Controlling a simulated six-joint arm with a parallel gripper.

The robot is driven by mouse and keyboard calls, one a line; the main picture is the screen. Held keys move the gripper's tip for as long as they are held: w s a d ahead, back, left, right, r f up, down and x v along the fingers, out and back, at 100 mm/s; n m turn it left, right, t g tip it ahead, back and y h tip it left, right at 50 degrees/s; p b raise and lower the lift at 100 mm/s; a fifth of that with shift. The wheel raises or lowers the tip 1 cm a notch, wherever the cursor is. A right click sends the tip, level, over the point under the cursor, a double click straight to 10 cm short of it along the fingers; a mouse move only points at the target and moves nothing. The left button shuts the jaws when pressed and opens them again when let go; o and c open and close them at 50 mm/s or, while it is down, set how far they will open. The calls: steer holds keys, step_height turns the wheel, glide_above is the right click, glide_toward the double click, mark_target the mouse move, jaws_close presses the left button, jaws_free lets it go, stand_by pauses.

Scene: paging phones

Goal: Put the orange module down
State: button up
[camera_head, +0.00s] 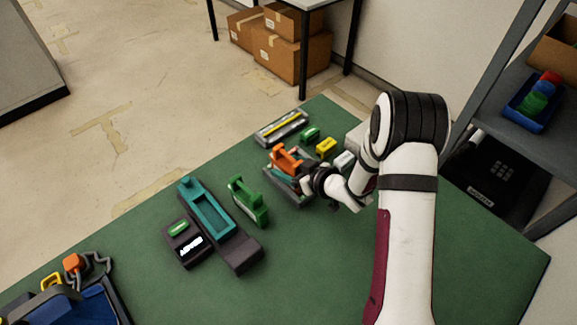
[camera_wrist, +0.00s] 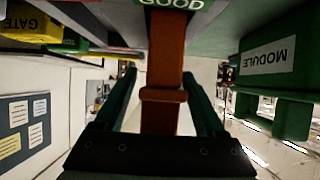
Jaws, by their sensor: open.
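The orange module (camera_head: 286,158) sits on a grey tray (camera_head: 276,186) towards the far side of the green table. Its orange bar (camera_wrist: 165,95) stands between my fingers in the wrist view. My gripper (camera_wrist: 160,75) is open, with one dark green finger on each side of the bar and a visible gap. In the head view my gripper (camera_head: 309,186) is just right of and below the module, and part of the tray is hidden behind it. A green label reading GOOD (camera_wrist: 172,4) shows at the top of the wrist view.
A green module (camera_head: 248,202) stands left of the tray; it also shows in the wrist view (camera_wrist: 275,70). A teal cradle (camera_head: 208,210) with a lit display unit (camera_head: 190,246) is further left. Yellow (camera_head: 326,147) and green (camera_head: 310,134) blocks lie behind.

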steer(key=s+d+r+m+g+h, duration=0.1)
steer(key=s+d+r+m+h, duration=0.4)
steer(key=d, duration=0.5)
steer(key=s+d+r+m+g+h, duration=0.1)
steer(key=s+d+r+m+h, duration=0.2)
steer(key=s+d+r+h, duration=0.35)
steer(key=s+a+r+m+g+y, duration=0.2)
steer(key=s+a+m+g, duration=0.1)
steer(key=s, duration=0.8)
steer(key=s+a+r+m+g+y, duration=0.2)
steer(key=s+a+r+m+g, duration=0.1)
steer(key=s, duration=0.9)
steer(key=shift+a+m+g+y, duration=0.3)
steer(key=shift+a+g+y, duration=0.05)
steer(key=shift+a+g, duration=0.1)
